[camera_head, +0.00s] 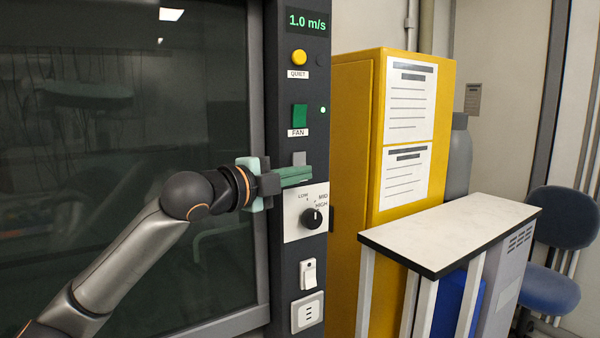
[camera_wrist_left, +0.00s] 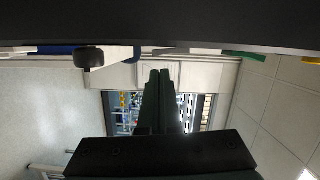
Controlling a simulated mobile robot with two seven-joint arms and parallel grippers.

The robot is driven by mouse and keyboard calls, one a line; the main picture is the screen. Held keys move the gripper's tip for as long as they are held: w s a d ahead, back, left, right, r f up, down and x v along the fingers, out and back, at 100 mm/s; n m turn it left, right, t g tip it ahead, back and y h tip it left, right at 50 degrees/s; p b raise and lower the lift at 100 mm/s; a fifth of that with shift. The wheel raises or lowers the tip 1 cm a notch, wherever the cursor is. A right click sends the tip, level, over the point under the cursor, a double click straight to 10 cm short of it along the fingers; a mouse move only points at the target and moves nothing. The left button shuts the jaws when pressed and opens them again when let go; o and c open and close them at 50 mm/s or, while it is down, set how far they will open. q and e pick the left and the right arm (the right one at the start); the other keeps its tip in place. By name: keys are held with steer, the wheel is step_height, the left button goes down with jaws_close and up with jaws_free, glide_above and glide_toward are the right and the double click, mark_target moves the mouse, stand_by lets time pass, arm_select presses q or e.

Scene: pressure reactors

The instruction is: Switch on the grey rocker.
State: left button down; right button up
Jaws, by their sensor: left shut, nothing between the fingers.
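The grey rocker (camera_head: 299,158) is on the dark control panel, below the green FAN rocker (camera_head: 299,117) and above the dial plate. Its lower part is hidden behind my left gripper. My left gripper (camera_head: 311,173) is shut and empty, its fingers pointing right across the panel at the rocker's lower edge. I cannot tell whether they touch it. In the left wrist view, the closed fingers (camera_wrist_left: 160,75) point up toward the dark panel edge. The rocker's on or off position cannot be made out. My right gripper is not in view.
A black dial (camera_head: 312,218) sits just below the gripper and also sticks out in the wrist view (camera_wrist_left: 88,58). A yellow QUIET button (camera_head: 299,57) and a white switch (camera_head: 308,274) share the panel. A green lamp glows beside FAN. A yellow cabinet (camera_head: 352,150) and white-topped table (camera_head: 455,232) stand right.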

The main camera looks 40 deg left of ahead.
arm_select(q)
steer(key=shift+w+a, duration=0.2)
steer(key=shift+a, duration=0.25)
steer(key=shift+w+a+f+m, duration=0.1)
steer(key=shift+a+f+m, duration=0.05)
steer(key=shift+a+m, duration=0.3)
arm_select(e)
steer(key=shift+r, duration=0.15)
